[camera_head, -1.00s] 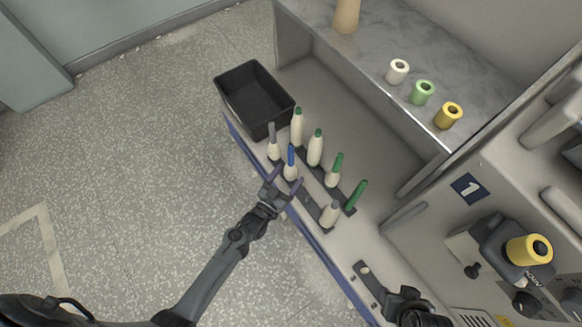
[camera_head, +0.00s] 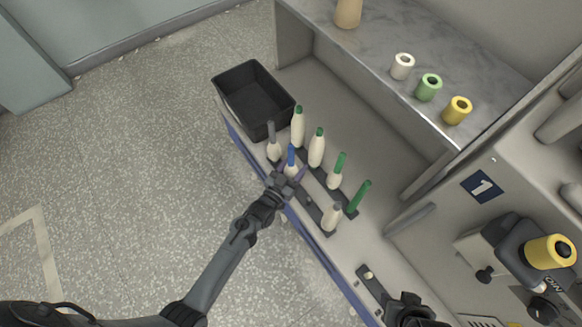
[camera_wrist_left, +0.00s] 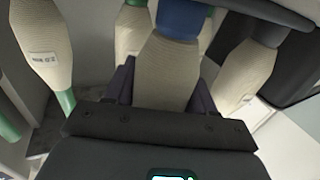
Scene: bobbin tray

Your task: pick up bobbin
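The bobbin with a blue top (camera_head: 291,158) and cream yarn stands upright in the near row of the rack. It also fills the middle of the left wrist view (camera_wrist_left: 166,72). My left gripper (camera_head: 289,172) reaches it from the near side, with its two purple fingers apart, one on each side of the bobbin. The fingers look open; their tips are hidden behind the yarn in the wrist view. My right gripper (camera_head: 408,306) is at the bottom right, partly cut off, and its fingers cannot be made out.
Neighbouring bobbins stand close by: a grey-topped one (camera_head: 273,146), green-topped ones (camera_head: 316,148) behind, and a shorter one (camera_head: 331,217) to the right. A black bin (camera_head: 228,84) is at the left end. Spools (camera_head: 428,87) stand on the shelf above.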

